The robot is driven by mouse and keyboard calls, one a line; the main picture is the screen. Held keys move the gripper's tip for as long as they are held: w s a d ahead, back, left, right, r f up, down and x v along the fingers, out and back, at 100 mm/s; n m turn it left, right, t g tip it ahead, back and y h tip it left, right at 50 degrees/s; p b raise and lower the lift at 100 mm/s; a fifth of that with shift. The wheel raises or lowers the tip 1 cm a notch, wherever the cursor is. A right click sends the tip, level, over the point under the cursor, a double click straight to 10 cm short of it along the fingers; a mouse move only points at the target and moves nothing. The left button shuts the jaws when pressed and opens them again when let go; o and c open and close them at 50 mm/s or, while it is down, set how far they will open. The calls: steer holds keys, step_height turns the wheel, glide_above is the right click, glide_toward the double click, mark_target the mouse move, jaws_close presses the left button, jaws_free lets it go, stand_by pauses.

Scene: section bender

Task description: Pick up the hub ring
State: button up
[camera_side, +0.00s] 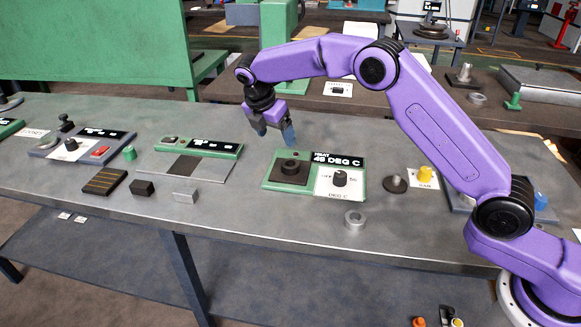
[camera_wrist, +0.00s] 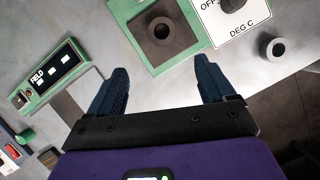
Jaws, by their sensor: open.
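A small silver ring, which I take to be the hub ring (camera_side: 355,219), lies flat on the grey bench near its front edge. It also shows at the right of the wrist view (camera_wrist: 273,48), with a dark hole in its middle. My gripper (camera_side: 276,138) is open and empty, raised above the bench, behind and to the left of the ring. In the wrist view, my gripper (camera_wrist: 165,68) has its two fingers wide apart with nothing between them, and the ring lies outside the right finger.
A green heater plate reading 49 DEG C (camera_side: 325,160) carries a dark block with a round seat (camera_side: 291,168) and a knob (camera_side: 340,178). A dark disc with a post (camera_side: 395,183) and a yellow knob (camera_side: 425,173) stand to its right.

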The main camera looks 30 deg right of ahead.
glide_toward(290, 161)
steer(key=f, duration=0.3)
steer(key=shift+s+a+f, duration=0.1)
steer(key=shift+s, duration=0.25)
steer(key=shift+d+x, duration=0.15)
steer(key=shift+x, duration=1.15)
steer(key=shift+d+x, duration=0.2)
steer(key=shift+x, duration=1.15)
steer(key=shift+s, duration=0.1)
